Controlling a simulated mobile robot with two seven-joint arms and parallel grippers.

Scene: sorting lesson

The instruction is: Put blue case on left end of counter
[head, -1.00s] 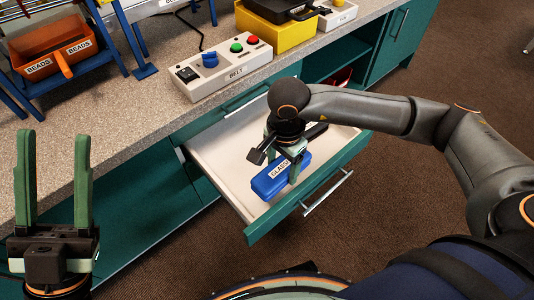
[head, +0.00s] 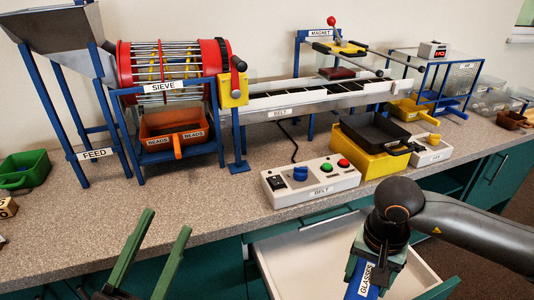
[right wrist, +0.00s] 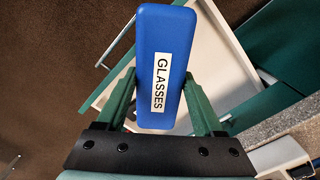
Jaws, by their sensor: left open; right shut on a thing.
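The blue case (right wrist: 163,38), with a label reading GLASSES, is between the fingers of my right gripper (right wrist: 164,108) in the right wrist view. My right gripper is shut on it and holds it above the open drawer (right wrist: 215,60). In the head view only part of the blue case (head: 362,280) shows below the right gripper (head: 372,262). My left gripper (head: 157,250) is open and empty at the lower left, in front of the counter edge. The counter (head: 100,219) runs across the view, and its left part has bare speckled surface.
A green bin (head: 24,172) and a small wooden block (head: 7,208) stand at the counter's far left.

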